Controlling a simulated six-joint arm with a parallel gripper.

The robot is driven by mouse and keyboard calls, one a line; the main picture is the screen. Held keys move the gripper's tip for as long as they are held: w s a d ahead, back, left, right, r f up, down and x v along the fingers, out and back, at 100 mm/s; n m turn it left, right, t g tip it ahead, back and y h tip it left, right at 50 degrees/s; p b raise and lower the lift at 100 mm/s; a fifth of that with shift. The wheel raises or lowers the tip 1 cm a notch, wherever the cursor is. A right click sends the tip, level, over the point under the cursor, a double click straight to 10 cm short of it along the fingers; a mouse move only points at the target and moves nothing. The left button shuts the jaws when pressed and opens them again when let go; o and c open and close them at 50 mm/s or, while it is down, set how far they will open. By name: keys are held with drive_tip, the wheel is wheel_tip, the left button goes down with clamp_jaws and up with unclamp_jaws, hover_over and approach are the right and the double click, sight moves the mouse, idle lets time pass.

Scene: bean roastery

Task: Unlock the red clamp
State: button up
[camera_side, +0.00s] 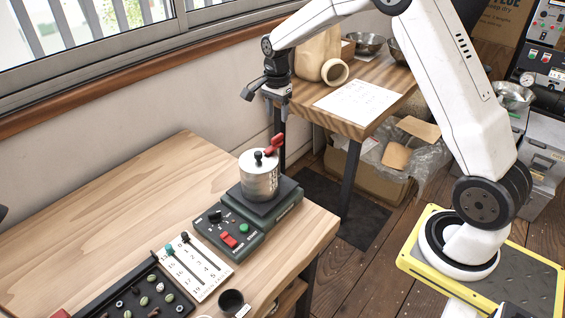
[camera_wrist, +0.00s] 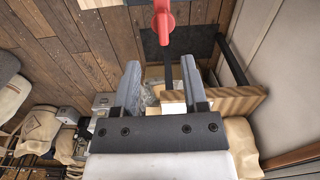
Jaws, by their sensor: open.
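The red clamp (camera_side: 274,145) stands up tilted at the top of a silver canister (camera_side: 259,182) with a black knob on its lid. The canister sits on a dark green machine (camera_side: 255,222). My gripper (camera_side: 268,97) is open and empty, above the clamp and apart from it. In the wrist view the red clamp (camera_wrist: 163,22) shows at the top edge, beyond my two grey fingers (camera_wrist: 160,68) and roughly in line with the gap between them. The clamp's lower end is hard to make out there.
The machine's panel has a red switch (camera_side: 229,240) and a green button. A number card (camera_side: 197,267), a bean tray (camera_side: 150,297) and a black cup (camera_side: 231,302) lie in front. A second table (camera_side: 362,75) stands behind. The wooden table's left part (camera_side: 140,190) is clear.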

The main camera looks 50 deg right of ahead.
sight(277, 136)
drive_tip(key=shift+w+d+m, duration=0.25)
drive_tip(key=shift+m, duration=0.05)
drive_tip(key=shift+f, duration=0.1)
drive_tip(key=shift+f, duration=3.85)
clamp_jaws()
